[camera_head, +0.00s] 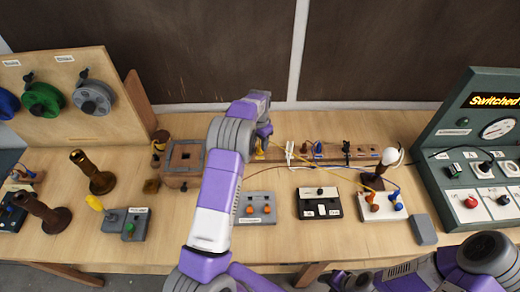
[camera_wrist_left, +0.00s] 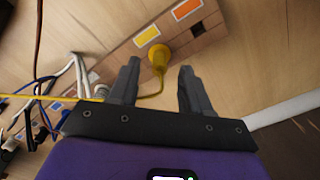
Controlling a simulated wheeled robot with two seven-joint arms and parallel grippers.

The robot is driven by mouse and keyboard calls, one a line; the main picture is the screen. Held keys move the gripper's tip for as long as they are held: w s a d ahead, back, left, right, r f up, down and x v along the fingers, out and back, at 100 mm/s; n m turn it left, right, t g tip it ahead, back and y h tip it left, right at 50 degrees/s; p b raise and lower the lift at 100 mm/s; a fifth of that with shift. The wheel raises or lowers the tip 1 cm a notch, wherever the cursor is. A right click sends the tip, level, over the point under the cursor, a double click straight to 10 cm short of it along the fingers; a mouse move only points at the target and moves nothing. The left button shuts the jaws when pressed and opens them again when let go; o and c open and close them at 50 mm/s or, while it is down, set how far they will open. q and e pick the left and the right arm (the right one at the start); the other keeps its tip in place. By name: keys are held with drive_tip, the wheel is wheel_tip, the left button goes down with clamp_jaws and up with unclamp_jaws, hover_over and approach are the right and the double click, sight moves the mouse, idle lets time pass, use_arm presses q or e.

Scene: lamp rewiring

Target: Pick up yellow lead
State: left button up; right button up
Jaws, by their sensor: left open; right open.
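The yellow lead has a round yellow plug (camera_wrist_left: 158,56) seated on or against the wooden strip (camera_wrist_left: 120,62) in the left wrist view. Its yellow cable curves down behind my fingers and runs off left. In the head view a small yellow part of the lead (camera_head: 261,146) shows just below my left gripper (camera_head: 264,132). In the left wrist view my left gripper (camera_wrist_left: 158,72) is open, with the plug in the gap just beyond its fingertips; I cannot tell whether they touch. My right gripper (camera_head: 350,281) is open and empty at the bottom edge.
Other white and blue leads (camera_wrist_left: 55,85) lie beside the strip. A lamp with a white bulb (camera_head: 390,156) stands to the right. A grey box with orange buttons (camera_head: 256,208) and a black switch box (camera_head: 319,203) sit in front. A green panel (camera_head: 470,150) stands far right.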

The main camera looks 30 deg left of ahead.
sight(260, 145)
use_arm(q)
wheel_tip(260, 145, down, 3)
drive_tip(key=shift+f, duration=0.2)
drive_tip(key=shift+c, duration=0.3)
clamp_jaws()
drive_tip(key=shift+r, duration=0.1)
